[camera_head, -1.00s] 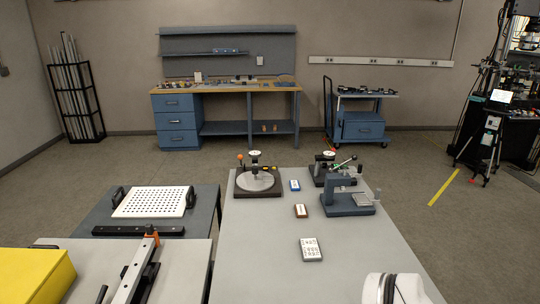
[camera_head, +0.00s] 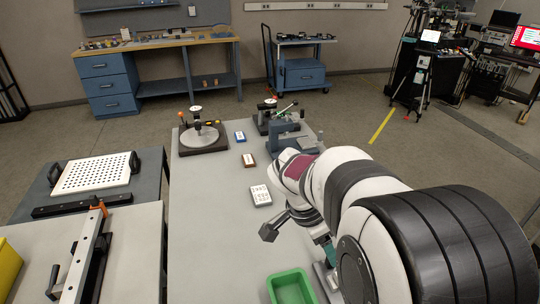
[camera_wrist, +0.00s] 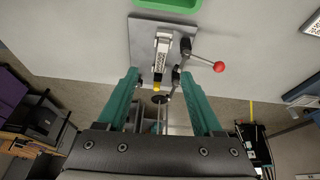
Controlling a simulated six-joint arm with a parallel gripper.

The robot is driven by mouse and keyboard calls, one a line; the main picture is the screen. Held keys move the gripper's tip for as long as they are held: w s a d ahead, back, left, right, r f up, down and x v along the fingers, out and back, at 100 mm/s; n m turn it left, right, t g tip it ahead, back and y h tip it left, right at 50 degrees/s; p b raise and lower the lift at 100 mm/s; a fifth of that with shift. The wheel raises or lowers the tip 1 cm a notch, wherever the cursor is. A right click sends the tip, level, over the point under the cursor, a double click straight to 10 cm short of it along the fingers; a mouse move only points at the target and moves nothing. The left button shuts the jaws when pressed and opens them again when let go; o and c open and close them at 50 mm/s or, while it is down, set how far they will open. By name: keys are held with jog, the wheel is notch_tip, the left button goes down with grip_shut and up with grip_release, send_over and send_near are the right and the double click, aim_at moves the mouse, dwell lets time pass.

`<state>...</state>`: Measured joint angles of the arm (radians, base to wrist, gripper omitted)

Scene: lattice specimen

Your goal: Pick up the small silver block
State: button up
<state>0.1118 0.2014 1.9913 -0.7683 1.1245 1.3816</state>
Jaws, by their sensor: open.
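My gripper (camera_wrist: 160,73) shows in the wrist view as two teal fingers spread apart, with nothing held between them. Beyond the fingertips is a clamp fixture on a grey base plate (camera_wrist: 142,38), with a red-ball lever (camera_wrist: 219,66). A pale, narrow block-like part (camera_wrist: 162,46) sits in the middle of this fixture; I cannot tell for sure whether it is the small silver block. In the head view my arm covers the right side of the table, and a teal piece of the gripper (camera_head: 328,249) shows low beside it.
A green bin (camera_head: 291,287) stands at the table's near edge. The table's left middle is clear.

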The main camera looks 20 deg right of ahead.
jog(key=x, duration=1.6)
jog(key=shift+w+d+f, duration=0.1)
jog(key=shift+w+f, duration=0.05)
jog(key=shift+w, duration=0.25)
grip_shut()
